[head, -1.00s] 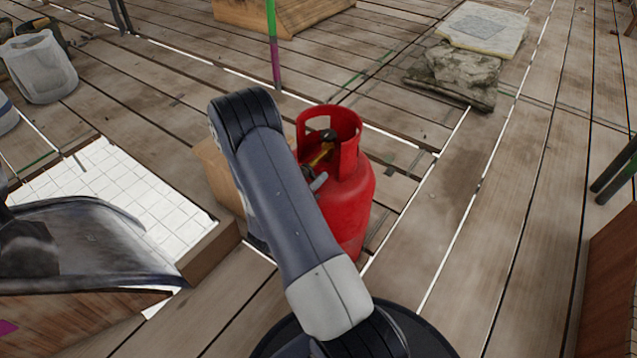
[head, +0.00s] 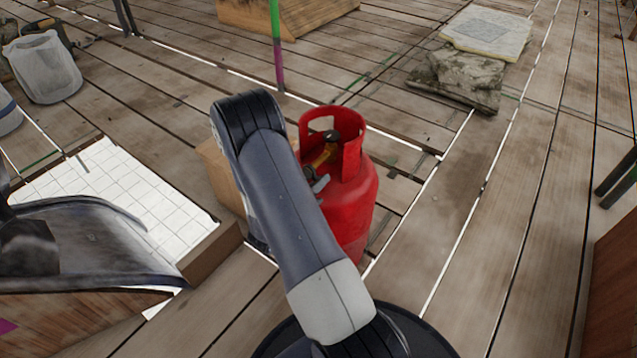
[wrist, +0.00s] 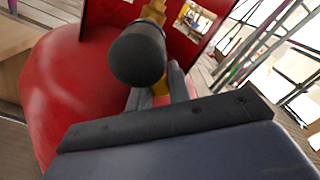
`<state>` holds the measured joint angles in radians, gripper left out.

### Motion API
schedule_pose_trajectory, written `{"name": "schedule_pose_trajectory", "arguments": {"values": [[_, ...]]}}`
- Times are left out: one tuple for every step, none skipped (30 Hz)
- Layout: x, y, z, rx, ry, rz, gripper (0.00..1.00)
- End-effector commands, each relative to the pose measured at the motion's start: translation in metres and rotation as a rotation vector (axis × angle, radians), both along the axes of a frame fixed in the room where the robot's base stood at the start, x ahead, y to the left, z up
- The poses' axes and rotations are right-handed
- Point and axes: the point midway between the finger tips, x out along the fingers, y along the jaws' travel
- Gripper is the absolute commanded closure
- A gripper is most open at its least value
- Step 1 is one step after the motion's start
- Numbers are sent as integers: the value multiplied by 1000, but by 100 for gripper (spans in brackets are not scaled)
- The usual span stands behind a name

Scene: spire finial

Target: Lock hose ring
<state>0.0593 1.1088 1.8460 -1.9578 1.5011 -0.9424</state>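A red gas cylinder (head: 352,205) stands upright on the planks, partly behind my arm in the head view. Inside its cut-out collar is a brass-coloured valve (head: 322,158) with a small grey lever-like part (head: 320,183) beside it. In the wrist view a black rounded knob (wrist: 138,55) sits in front of the brass fitting (wrist: 158,12), with grey parts (wrist: 178,82) just below. My gripper (wrist: 170,125) shows as a dark edge and blue-grey body close below the knob. No hose ring can be made out clearly.
A cardboard-brown box (head: 215,165) stands left of the cylinder, partly behind my arm. A white tiled panel (head: 110,190) lies further left. A green and purple pole (head: 277,50) rises behind. Stacked slabs (head: 460,78) lie back right. The planks right of the cylinder are clear.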

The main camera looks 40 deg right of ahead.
Motion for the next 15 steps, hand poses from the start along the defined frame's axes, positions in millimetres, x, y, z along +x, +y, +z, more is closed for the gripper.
{"name": "schedule_pose_trajectory", "arguments": {"values": [[1, 0, -1, 3, 1, 3, 73], [1, 0, -1, 3, 1, 4, 70], [1, 0, -1, 3, 1, 4, 67], [1, 1, -1, 4, 1, 4, 64], [1, 1, -1, 3, 1, 5, 64], [2, 1, -1, 4, 1, 6, 64], [2, 1, -2, 5, 2, 6, 64], [2, 1, -2, 5, 2, 6, 64], [2, 1, -2, 5, 2, 7, 64], [2, 1, -2, 5, 2, 7, 64], [2, 1, -2, 6, 2, 8, 64], [2, 1, -2, 6, 2, 8, 64], [2, 1, -2, 7, 2, 9, 64], [2, 1, -3, 7, 2, 9, 64], [2, 1, -2, 6, 5, 9, 64]]}}
